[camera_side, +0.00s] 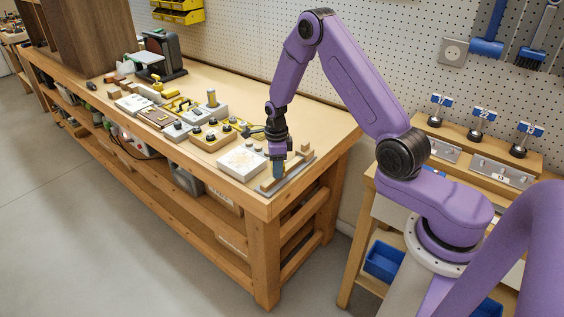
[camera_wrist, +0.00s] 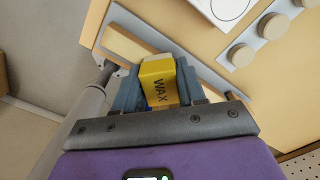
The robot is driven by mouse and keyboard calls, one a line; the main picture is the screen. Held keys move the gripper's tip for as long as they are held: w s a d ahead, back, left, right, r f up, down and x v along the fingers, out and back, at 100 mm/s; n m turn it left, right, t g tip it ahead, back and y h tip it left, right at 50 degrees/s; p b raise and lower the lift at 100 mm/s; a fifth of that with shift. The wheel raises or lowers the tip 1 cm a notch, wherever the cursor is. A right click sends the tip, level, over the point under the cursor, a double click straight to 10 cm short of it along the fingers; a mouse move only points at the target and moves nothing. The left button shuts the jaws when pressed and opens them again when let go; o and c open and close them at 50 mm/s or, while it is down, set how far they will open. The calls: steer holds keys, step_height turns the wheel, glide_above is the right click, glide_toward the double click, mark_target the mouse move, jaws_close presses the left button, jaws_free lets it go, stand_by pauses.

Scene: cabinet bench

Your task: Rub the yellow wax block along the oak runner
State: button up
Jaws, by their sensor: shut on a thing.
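The yellow wax block (camera_wrist: 160,83), marked WAX, sits between the two blue-grey fingers of my gripper (camera_wrist: 158,92), which is shut on it. In the side view my gripper (camera_side: 278,168) points down at the bench's near right corner; the fingers hide the block there. The oak runner (camera_wrist: 127,44) is a pale wooden strip on a grey plate (camera_wrist: 205,72). It runs slantwise behind the block, which hides its middle. In the side view the runner (camera_side: 270,184) lies under my gripper. I cannot tell whether block and runner touch.
A white board (camera_side: 240,163) lies just left of the runner. The bench edge is close by.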

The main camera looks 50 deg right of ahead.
steer(key=shift+a, duration=3.85)
step_height(320, 180, up, 8)
steer(key=shift+d, duration=0.15)
steer(key=shift+r, duration=0.1)
